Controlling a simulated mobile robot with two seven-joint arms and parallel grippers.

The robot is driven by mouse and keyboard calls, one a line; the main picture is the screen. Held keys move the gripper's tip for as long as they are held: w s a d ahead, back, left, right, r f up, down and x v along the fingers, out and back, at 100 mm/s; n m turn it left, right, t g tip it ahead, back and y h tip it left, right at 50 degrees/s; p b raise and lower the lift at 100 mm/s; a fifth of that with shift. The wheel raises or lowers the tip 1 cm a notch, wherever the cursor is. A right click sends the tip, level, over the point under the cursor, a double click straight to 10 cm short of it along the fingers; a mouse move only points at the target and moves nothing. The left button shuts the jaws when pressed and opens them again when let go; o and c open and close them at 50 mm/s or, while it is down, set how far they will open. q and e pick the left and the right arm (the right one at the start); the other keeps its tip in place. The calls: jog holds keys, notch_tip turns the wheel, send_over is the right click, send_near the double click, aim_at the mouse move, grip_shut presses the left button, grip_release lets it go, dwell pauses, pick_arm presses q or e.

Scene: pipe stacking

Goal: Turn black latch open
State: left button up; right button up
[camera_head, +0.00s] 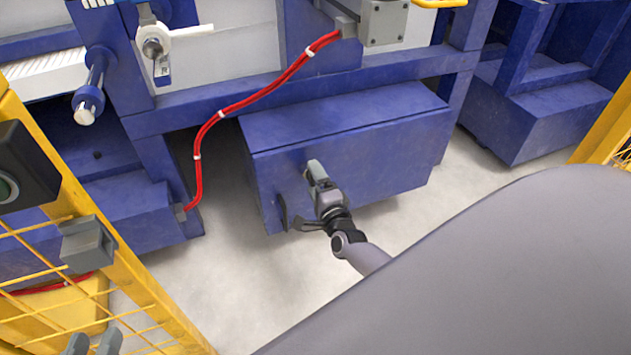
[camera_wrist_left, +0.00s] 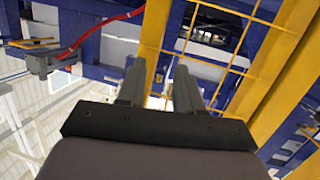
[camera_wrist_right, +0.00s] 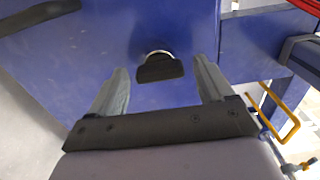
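The black latch (camera_wrist_right: 160,68) is a small dark tab with a rounded bright base on the blue box face. In the right wrist view it lies between my open fingers, with gaps on both sides. My right gripper (camera_head: 310,196) is in front of the blue box (camera_head: 365,165) in the head view, where it hides the latch. My left gripper (camera_head: 94,343) is open and empty at the lower left, by the yellow fence. Its parted fingers also show in the left wrist view (camera_wrist_left: 160,88).
A dark curved handle (camera_wrist_right: 42,14) is on the same box face, beside the latch. A red cable (camera_head: 250,100) hangs in front of the blue frame. A yellow mesh fence (camera_head: 140,275) stands at the left. Pale floor (camera_head: 235,290) is clear below the box.

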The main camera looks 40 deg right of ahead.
pick_arm(q)
jog(key=p, duration=0.1)
jog(key=d+g+p, duration=0.1)
jog(key=n+p, duration=0.1)
jog(key=shift+w+d+f, duration=0.25)
jog(key=shift+d, duration=0.15)
pick_arm(e)
jog(key=v, duration=0.7)
pick_arm(q)
jog(key=shift+r, duration=0.15)
pick_arm(e)
jog(key=shift+s, duration=0.1)
